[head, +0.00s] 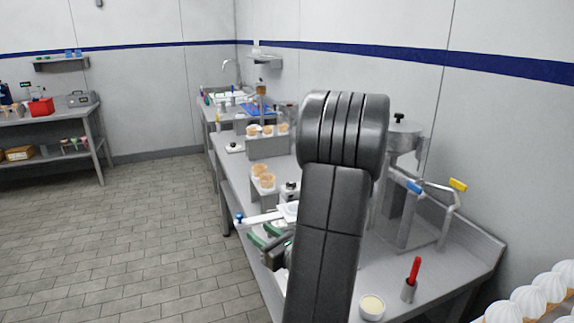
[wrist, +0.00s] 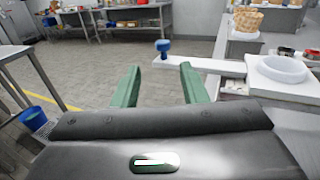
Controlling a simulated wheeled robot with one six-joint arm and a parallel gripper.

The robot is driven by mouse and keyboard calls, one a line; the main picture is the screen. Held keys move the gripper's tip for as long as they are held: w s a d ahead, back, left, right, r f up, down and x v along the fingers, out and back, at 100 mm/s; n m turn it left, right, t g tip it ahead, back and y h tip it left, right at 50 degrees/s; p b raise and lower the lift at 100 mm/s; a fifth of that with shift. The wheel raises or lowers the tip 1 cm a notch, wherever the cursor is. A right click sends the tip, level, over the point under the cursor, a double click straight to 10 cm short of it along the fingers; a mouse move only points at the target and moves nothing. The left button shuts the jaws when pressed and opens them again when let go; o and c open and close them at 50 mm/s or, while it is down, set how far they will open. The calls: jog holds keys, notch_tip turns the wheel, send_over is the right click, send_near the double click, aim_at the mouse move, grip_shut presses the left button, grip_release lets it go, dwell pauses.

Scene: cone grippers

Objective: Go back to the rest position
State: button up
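My gripper (wrist: 158,78) shows in the wrist view as two green fingers set wide apart. It is open, and nothing is held between them. In the head view my gripper (head: 262,237) is low beside the steel bench, partly hidden behind my dark arm. A white bar (wrist: 215,66) with a blue knob (wrist: 163,47) lies just beyond the fingertips in the wrist view. The bar also shows in the head view (head: 262,218). I cannot tell whether the right finger touches it.
The bench (head: 440,290) carries a steel press (head: 405,140), a yellow-tipped handle (head: 458,185), a red-handled tool (head: 413,270) and a small cup (head: 372,307). Cones stand in holders (head: 267,148) further back. White-topped cones (head: 530,300) are at lower right. The tiled floor (head: 130,230) at left is clear.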

aim_at(241, 214)
jog(key=p+x, duration=0.2)
jog(key=x, duration=0.9)
jog(key=shift+w+a, duration=0.2)
jog(key=shift+w, duration=0.05)
jog(key=shift+w+d+p, duration=0.15)
jog(key=shift+d+p, duration=0.15)
jog(key=shift+d, duration=0.2)
jog(key=shift+w+d, duration=0.1)
jog(key=shift+d, duration=0.3)
jog(key=shift+r, duration=0.1)
